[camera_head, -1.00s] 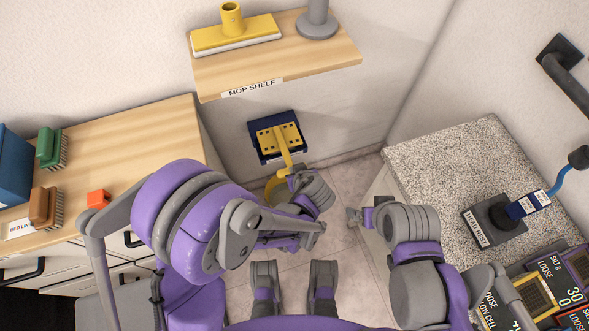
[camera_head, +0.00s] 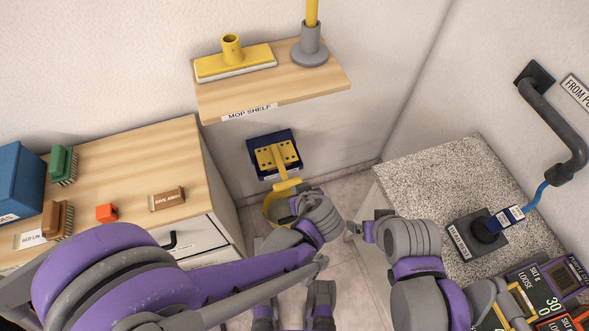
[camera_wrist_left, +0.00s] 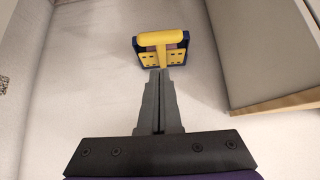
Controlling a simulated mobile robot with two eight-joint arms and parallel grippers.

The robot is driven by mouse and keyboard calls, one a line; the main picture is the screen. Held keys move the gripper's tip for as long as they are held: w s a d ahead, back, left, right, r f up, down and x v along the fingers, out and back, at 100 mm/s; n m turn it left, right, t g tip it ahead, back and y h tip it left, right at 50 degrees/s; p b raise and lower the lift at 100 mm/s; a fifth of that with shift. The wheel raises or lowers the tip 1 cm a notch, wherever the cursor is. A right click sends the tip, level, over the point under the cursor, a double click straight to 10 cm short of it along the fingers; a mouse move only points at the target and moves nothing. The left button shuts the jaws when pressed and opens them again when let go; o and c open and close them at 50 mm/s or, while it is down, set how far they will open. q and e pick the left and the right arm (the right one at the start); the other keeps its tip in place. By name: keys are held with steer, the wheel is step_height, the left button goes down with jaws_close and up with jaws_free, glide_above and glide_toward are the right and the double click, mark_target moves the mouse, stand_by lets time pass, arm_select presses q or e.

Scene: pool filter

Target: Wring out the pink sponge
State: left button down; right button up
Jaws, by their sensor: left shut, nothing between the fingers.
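A dark blue and yellow wringer (camera_head: 273,158) is on the wall below the mop shelf. Its yellow lever (camera_head: 287,186) points down toward me over a yellow bucket (camera_head: 272,212). In the left wrist view the yellow lever bar (camera_wrist_left: 160,38) is just beyond the tips of my left gripper (camera_wrist_left: 161,73), which is shut and empty. A dull pinkish strip shows behind the bar; I cannot tell whether it is the pink sponge. In the head view my left gripper (camera_head: 284,219) is by the bucket, partly hidden by its wrist. My right gripper (camera_head: 354,228) is to the right, its fingers unclear.
The mop shelf (camera_head: 275,93) with a yellow mop head (camera_head: 236,62) overhangs the wringer. A wooden counter (camera_head: 120,160) with brushes and a red block (camera_head: 106,212) is at left. A speckled counter (camera_head: 430,185) with a hose fitting is at right.

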mark_target(288, 180)
arm_select(q)
steer(key=shift+r, duration=0.1)
